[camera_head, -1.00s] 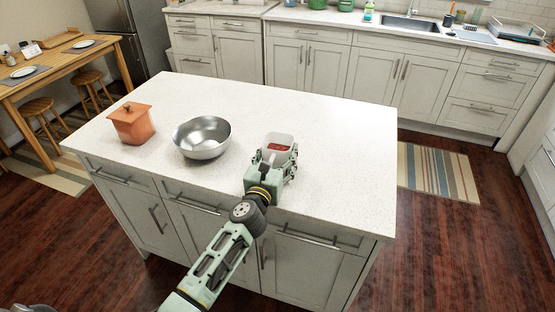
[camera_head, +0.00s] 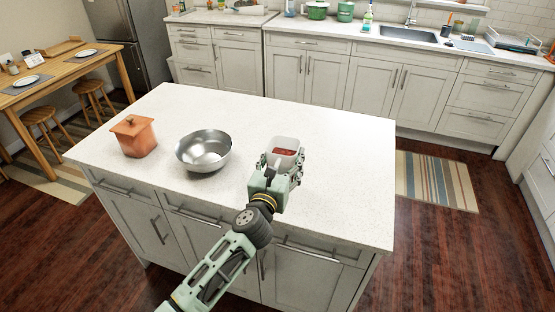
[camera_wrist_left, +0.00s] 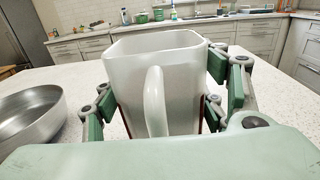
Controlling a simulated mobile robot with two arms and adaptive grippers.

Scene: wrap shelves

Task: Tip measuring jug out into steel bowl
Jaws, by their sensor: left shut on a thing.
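The measuring jug (camera_head: 284,147) is a pale, squarish, translucent jug with red contents visible inside from above. My left gripper (camera_head: 282,165) is shut on it, over the white island top. In the left wrist view the jug (camera_wrist_left: 135,85) stands upright between the green fingers (camera_wrist_left: 157,100), its handle facing the camera. Whether its base touches the counter is hidden. The steel bowl (camera_head: 203,151) sits on the island to the left of the jug, apart from it. It also shows at the left edge of the left wrist view (camera_wrist_left: 30,118). My right gripper is not in view.
An orange lidded pot (camera_head: 134,137) stands left of the bowl on the island (camera_head: 320,215). The island top behind and right of the jug is clear. A sink counter (camera_head: 350,30) runs along the back, and a dining table (camera_head: 60,68) with stools is at far left.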

